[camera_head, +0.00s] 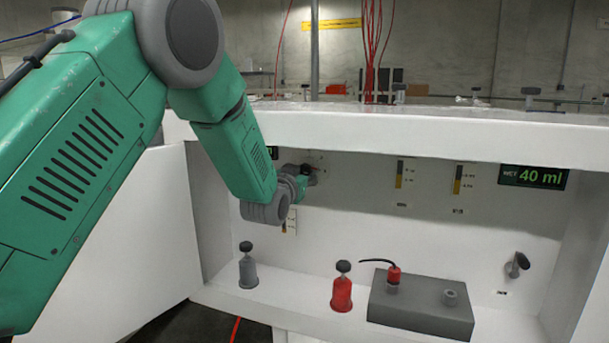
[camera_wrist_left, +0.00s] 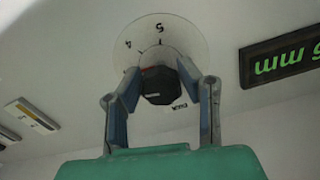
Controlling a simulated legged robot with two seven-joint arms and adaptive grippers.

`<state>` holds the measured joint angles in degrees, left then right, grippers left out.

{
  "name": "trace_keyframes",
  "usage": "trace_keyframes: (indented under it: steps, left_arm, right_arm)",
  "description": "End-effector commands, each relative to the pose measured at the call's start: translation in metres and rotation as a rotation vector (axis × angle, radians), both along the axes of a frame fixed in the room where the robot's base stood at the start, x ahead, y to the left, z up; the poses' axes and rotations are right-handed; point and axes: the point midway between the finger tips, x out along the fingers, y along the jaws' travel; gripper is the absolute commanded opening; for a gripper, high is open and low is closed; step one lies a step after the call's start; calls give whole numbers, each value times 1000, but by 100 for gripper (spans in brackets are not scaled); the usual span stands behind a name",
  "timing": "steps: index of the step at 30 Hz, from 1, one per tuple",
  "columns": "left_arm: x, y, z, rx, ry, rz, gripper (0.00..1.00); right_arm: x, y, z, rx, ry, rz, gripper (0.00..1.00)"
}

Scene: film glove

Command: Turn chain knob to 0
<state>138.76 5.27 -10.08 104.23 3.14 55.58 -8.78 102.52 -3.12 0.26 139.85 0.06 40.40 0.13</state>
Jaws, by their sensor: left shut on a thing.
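The chain knob (camera_wrist_left: 159,84) is a dark faceted knob on a round pale dial (camera_wrist_left: 186,35) on the white back wall. The arm and gripper hide most of the knob there. My right gripper is not in view.
Another knob (camera_head: 517,264) is at right.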

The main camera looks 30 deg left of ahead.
Motion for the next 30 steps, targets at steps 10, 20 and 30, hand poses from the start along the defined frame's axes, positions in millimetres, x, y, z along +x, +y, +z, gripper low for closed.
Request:
trace_keyframes:
  steps: [10, 20, 30]
  left_arm:
    - [1, 1, 6, -119, -41, 3, 3]
    - [1, 0, 6, -399, -111, 2, 3]
    - [2, -1, 7, -715, -189, 2, 2]
  right_arm:
    - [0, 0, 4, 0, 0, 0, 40]
    - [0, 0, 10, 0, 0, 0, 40]
    - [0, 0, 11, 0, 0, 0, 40]
